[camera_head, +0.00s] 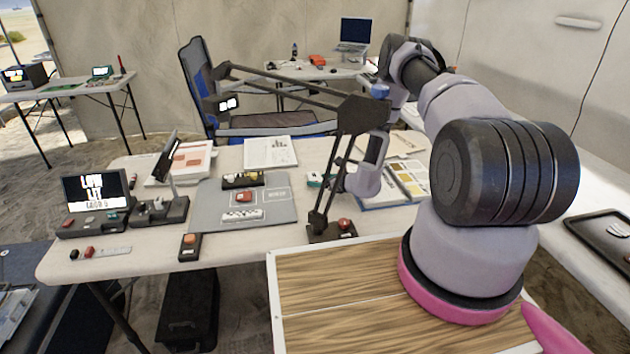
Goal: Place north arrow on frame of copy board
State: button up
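The copy board (212,207) is a grey board lying flat on the long white table, with a thin pale frame outline (277,194) marked near its middle. On it are a small red block (244,197) inside the outline, a black-and-white checked scale bar (242,215) at the near side and a black holder with yellowish pieces (242,179) at the far side. I cannot tell which small piece is the north arrow. My gripper (350,183) is low over the table, right of the board. The dark jointed stand partly hides it, and its fingers are not clear.
The dark jointed stand (347,130) rises right of the board, its upper arm reaching left above the table. Papers (270,152) lie behind; a book (408,180) lies right.

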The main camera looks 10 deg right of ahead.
jog(key=shift+c, duration=0.8)
jog(key=shift+r, duration=0.65)
jog(key=s+d+r+m+h, duration=0.1)
jog(key=s+d+r, duration=0.1)
jog(key=r, duration=1)
jog(key=s+d+r+m+t+h, duration=0.1)
jog(key=s+d+r, duration=0.2)
jog(key=r, duration=0.9)
jog(key=s+d+r+m+h, duration=0.1)
jog(key=s+d+r, duration=0.1)
jog(key=r, duration=1)
jog(key=shift+s+d+r, duration=0.15)
jog(key=shift+s+d, duration=0.1)
jog(key=shift+s, duration=0.1)
